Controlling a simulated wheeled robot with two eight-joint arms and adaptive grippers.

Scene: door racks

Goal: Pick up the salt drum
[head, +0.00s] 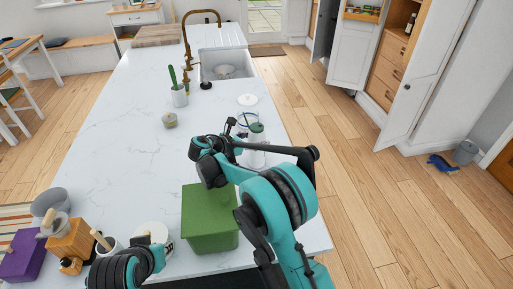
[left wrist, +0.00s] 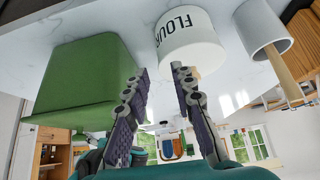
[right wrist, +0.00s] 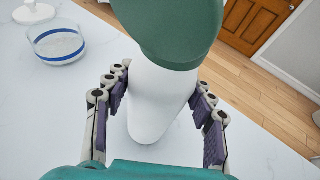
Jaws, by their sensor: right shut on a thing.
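The salt drum, as I take it, is a white cylinder with a dark green top. It shows in the head view (head: 256,129), partly behind my right arm, and large in the right wrist view (right wrist: 160,100). My right gripper (right wrist: 160,80) has its fingers on both sides of the white body, shut on it. In the head view that gripper (head: 240,146) is partly hidden by its own arm. I cannot tell whether the drum touches the counter. My left gripper (left wrist: 160,72) is open and empty near the white flour canister (left wrist: 190,42).
A green box (head: 208,222) stands on the white counter (head: 125,120) between my arms. A small pot (head: 170,120) and a utensil cup (head: 179,96) stand farther back. The sink (head: 222,66) is beyond. The counter's left middle is clear.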

